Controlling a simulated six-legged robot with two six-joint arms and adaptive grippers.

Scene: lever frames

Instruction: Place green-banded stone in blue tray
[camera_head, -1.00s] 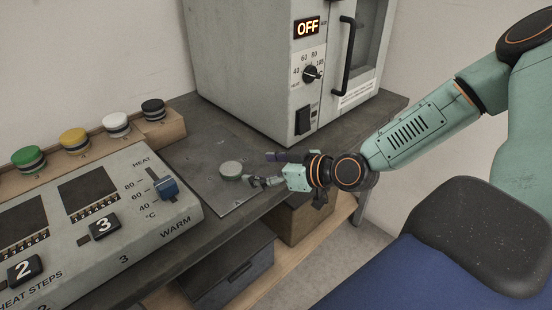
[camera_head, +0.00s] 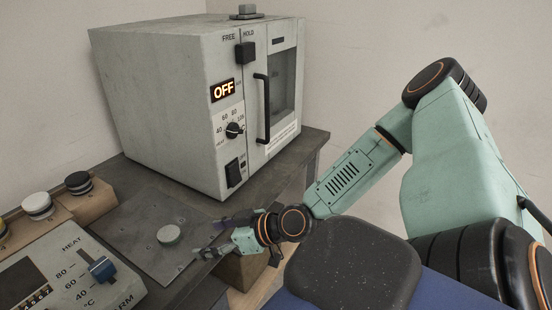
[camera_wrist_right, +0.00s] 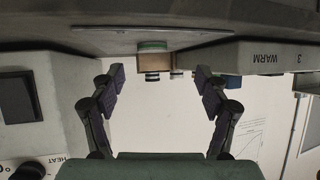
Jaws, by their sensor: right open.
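A round pale grey-green stone (camera_head: 168,235) lies flat on a thin grey plate (camera_head: 140,246) on the bench. In the right wrist view, which is upside down, this stone (camera_wrist_right: 152,45) shows a green band and sits ahead of the fingers, near the middle. My right gripper (camera_head: 208,238) is open and empty, low over the bench just right of the stone and apart from it. Its two fingers (camera_wrist_right: 160,92) are spread wide in the wrist view. I cannot make out a blue tray. My left gripper is not in view.
A grey oven (camera_head: 185,110) reading OFF stands behind the plate, its door shut. At left is a wooden rack (camera_head: 92,203) with white (camera_head: 38,206) and black (camera_head: 78,183) banded stones. A heat panel (camera_head: 75,275) with a blue slider (camera_head: 103,270) is at front left.

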